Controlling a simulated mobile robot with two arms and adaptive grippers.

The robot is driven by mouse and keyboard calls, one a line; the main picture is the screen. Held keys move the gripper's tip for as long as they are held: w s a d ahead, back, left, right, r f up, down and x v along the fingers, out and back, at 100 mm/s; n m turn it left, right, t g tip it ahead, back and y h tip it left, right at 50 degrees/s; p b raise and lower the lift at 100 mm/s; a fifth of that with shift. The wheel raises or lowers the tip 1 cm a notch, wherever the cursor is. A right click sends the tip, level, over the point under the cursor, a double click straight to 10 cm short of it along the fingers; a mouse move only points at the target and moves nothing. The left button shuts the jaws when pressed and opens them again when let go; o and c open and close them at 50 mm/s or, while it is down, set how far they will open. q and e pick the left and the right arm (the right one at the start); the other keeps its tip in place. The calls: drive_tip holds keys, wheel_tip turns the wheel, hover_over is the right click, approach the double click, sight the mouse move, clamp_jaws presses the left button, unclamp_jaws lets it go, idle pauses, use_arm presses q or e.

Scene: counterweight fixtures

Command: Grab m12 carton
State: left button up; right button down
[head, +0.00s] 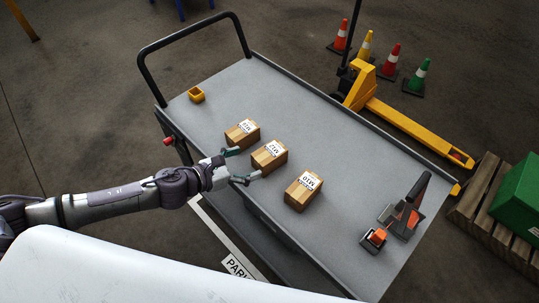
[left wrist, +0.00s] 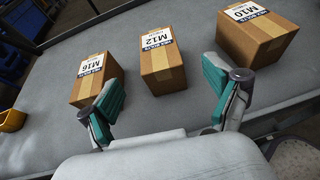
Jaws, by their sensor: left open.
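The M12 carton (head: 269,157) is a small brown box with a white label, the middle one of three in a row on the grey cart. In the left wrist view the M12 carton (left wrist: 163,66) lies ahead of the gripper, between its fingers' directions. My left gripper (head: 240,166) is open and empty at the near side of the row, just short of the M12 carton. Its teal finger pads also show in the left wrist view (left wrist: 165,97), spread apart. My right gripper is not in view.
The M16 carton (head: 242,134) stands left of M12, and the M10 carton (head: 304,190) stands right of it. A yellow bin (head: 196,94) and an orange-and-grey tool (head: 404,214) are on the cart (head: 345,150). A yellow pallet jack (head: 400,120) and cones stand behind.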

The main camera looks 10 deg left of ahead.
sight(265, 155)
use_arm(q)
drive_tip(key=x, duration=0.4)
drive_tip(key=shift+w+d+p, duration=0.25)
drive_tip(key=shift+w+p, duration=0.1)
drive_tip(key=shift+p, duration=0.05)
drive_tip(key=x, duration=0.4)
drive_tip(key=shift+w+d+f+p, duration=0.1)
drive_tip(key=shift+w+f+p, duration=0.1)
drive_tip(key=shift+p, duration=0.2)
drive_tip(key=shift+s, duration=0.1)
drive_tip(key=shift+c, duration=1.3)
drive_tip(key=shift+r, duration=0.1)
drive_tip(key=c, duration=1.3)
